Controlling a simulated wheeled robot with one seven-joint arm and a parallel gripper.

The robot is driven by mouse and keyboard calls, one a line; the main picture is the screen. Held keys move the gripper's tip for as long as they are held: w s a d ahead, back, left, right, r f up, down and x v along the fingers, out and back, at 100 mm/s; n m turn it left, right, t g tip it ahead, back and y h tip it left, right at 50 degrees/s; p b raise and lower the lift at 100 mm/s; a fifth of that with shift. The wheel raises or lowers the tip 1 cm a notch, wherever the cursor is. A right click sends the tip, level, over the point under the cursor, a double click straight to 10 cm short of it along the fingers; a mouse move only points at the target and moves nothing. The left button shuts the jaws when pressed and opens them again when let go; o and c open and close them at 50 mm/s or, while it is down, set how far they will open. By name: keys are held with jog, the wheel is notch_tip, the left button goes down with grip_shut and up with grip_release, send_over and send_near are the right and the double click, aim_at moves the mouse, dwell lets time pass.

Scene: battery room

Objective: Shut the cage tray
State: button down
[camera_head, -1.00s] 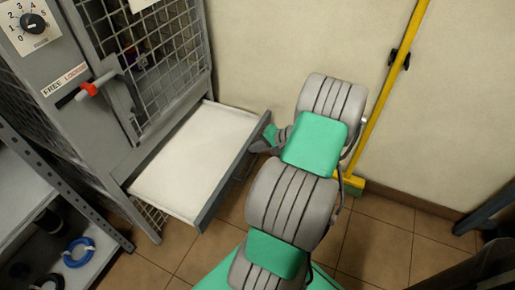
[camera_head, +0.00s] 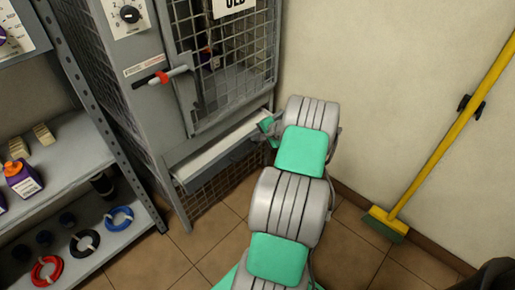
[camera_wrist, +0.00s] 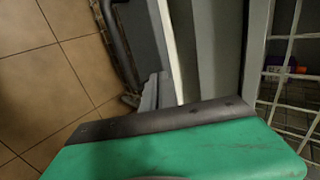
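The cage tray (camera_head: 222,148) sticks out a short way from the grey mesh cage cabinet (camera_head: 160,125) in the head view. A narrow strip of its white floor shows behind its grey front panel. My gripper (camera_head: 267,130) is at the right end of the tray front, close against it; contact is hard to make out. My arm and green gripper body hide part of that end. In the wrist view the tray's grey front (camera_wrist: 143,38), white edge and dark bar handle (camera_wrist: 115,42) stand just beyond my gripper. The fingers are mostly hidden.
A latch with a red-banded lever (camera_head: 165,76) is on the cabinet above the tray. A shelf (camera_head: 75,160) with cable coils and bottles stands at left. A yellow broom (camera_head: 440,150) leans on the wall at right. Tiled floor is open before the cabinet.

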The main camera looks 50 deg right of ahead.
jog(key=shift+w+d, duration=0.1)
jog(key=shift+w, duration=2.55)
